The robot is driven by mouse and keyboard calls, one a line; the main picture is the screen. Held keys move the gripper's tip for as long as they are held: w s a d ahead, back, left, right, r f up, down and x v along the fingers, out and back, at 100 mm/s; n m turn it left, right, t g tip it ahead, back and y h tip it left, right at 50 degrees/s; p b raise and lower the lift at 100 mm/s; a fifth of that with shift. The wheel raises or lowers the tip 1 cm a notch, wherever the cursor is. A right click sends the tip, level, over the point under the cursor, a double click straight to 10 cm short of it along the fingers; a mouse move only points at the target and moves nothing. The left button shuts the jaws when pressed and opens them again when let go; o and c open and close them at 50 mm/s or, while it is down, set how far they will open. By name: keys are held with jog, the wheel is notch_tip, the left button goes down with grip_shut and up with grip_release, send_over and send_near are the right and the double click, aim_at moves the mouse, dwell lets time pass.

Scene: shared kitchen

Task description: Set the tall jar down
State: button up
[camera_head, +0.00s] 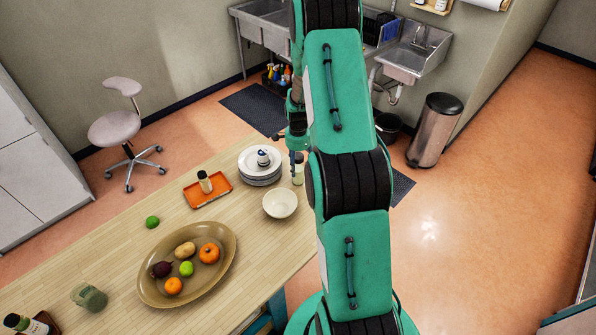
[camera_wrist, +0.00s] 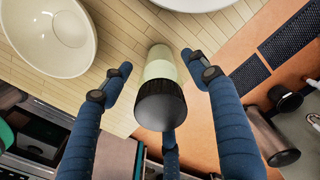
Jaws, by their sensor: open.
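The tall jar (camera_wrist: 160,75), pale with a black lid, is on the light wooden table (camera_wrist: 115,22) close to its edge. It also shows in the head view (camera_head: 298,172), between the plate stack and my arm. In the wrist view my gripper (camera_wrist: 156,66) has its blue fingers spread around the jar, with gaps at left and right. A third finger is partly hidden behind the lid. In the head view my gripper (camera_head: 297,150) is mostly hidden by my arm.
A cream bowl (camera_head: 280,204) and stacked plates (camera_head: 260,177) with a small item on top are close by. An orange tray (camera_head: 221,194) holds another jar (camera_head: 205,182). A fruit platter (camera_head: 205,283) stands farther along. Some table between is bare.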

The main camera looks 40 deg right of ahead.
aim_at(297, 156)
jog(key=shift+r+b, duration=0.3)
jog(key=shift+r, duration=2.8)
jog(key=shift+w+a+r, duration=0.1)
jog(key=shift+a+r, duration=0.1)
jog(key=shift+r, duration=0.2)
jog(key=s+a+r+n+t, duration=0.15)
jog(key=a+r+n, duration=0.25)
jog(key=a+r, duration=0.8)
jog(key=s+a+r+n+t, duration=0.1)
jog(key=s+a+r+n, duration=0.3)
jog(key=a+r, duration=0.8)
jog(key=s+a+r+n+t, duration=0.1)
jog(key=s+a+r+n, duration=0.5)
jog(key=s, duration=0.5)
jog(key=s+a+r+n+t, duration=0.2)
jog(key=s+a+r+n, duration=0.3)
jog(key=s+a, duration=0.6)
notch_tip(297, 156, up, 3)
jog(key=shift+f+n, duration=0.15)
jog(key=shift+n, duration=0.25)
